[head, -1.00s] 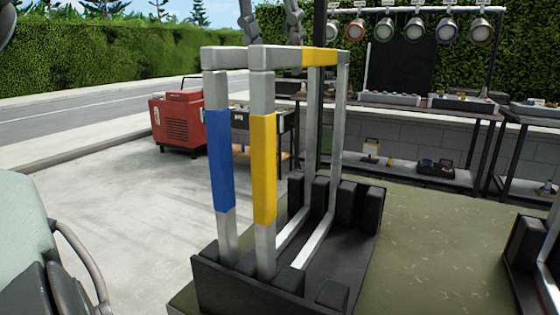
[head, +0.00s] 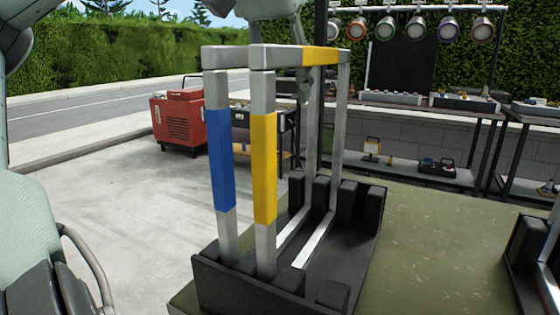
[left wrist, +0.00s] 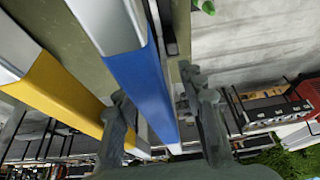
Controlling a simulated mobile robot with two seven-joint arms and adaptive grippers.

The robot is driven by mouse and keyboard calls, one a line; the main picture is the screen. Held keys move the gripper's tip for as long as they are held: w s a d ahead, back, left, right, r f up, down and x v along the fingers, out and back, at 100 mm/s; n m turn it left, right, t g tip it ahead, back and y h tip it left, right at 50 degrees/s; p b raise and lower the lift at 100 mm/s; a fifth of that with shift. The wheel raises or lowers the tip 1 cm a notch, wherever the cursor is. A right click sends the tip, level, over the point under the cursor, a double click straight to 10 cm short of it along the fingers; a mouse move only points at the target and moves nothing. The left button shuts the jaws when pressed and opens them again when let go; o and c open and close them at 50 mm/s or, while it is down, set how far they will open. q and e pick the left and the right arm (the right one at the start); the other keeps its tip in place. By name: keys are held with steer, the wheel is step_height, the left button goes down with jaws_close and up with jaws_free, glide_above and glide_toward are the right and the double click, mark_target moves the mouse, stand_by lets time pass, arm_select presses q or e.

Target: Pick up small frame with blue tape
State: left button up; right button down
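The frame with blue tape (head: 220,160) stands upright in a black rack (head: 370,225), left of a like frame with yellow tape (head: 263,165). In the left wrist view the blue-taped post (left wrist: 140,85) runs down the middle and the yellow-taped post (left wrist: 60,85) lies to its left. My left gripper (left wrist: 152,84) is open, its two fingers on either side of the blue post in the picture; I cannot tell whether they touch it. In the head view a grey part of mine hangs at the top, beyond the frames, and the fingers are largely hidden. My right gripper is not seen.
A red machine (head: 180,122) stands on the pavement behind. A shelf bench (head: 440,105) with lamps above it is at the back right. Another black rack (head: 530,255) is at the right edge. The green surface right of the frames is clear.

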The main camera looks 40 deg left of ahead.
arm_select(q)
jaws_close()
stand_by(0.3)
stand_by(0.4)
